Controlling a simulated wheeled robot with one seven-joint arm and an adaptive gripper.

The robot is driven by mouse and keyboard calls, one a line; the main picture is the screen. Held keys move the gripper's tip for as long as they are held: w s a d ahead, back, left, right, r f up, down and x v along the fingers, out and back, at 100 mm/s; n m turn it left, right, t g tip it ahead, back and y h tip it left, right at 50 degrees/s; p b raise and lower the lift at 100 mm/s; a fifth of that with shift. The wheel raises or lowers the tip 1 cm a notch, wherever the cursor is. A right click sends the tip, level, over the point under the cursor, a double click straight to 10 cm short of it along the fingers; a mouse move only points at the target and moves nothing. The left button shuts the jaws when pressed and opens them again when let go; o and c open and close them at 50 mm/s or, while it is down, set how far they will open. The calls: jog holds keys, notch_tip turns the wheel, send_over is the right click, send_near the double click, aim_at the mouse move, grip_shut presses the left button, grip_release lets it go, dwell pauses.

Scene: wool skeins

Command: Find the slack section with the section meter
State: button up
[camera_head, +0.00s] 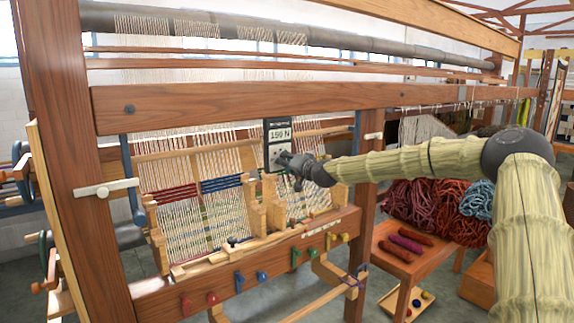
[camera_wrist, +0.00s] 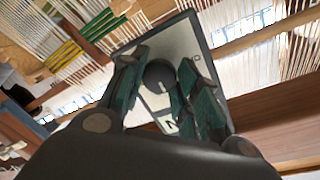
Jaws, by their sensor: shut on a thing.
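The section meter (camera_head: 278,133) is a dark-framed box with a light display reading "150 N". My gripper (camera_head: 286,158) is shut on its lower part, in front of the loom's warp. In the wrist view the meter (camera_wrist: 206,62) shows close up between the green-padded fingers of my gripper (camera_wrist: 160,85), around a dark round knob. The warp threads (camera_head: 205,215) run in pale sections on the loom, some crossed by red and blue bands. I cannot tell which section is slack, nor whether the meter touches the threads.
The wooden loom (camera_head: 250,97) has a heavy crossbeam and posts around the warp. Coloured pegs (camera_head: 263,276) line its lower beam. A small table (camera_head: 405,262) with red and purple spools stands right, before heaps of wool (camera_head: 420,203). Grey floor shows below.

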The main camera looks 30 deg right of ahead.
jog(key=shift+d, duration=0.1)
jog(key=o, duration=1)
jog(key=shift+d+f, duration=0.1)
jog(key=shift+d, duration=0.05)
jog(key=shift+s+a, duration=0.1)
jog(key=shift+a, duration=0.1)
jog(key=shift+s+r, duration=0.2)
jog(key=shift+s, duration=1.75)
jog(key=shift+s+r, duration=0.15)
jog(key=shift+s, duration=1.8)
jog(key=shift+s+r, duration=0.2)
jog(key=shift+s, duration=1.75)
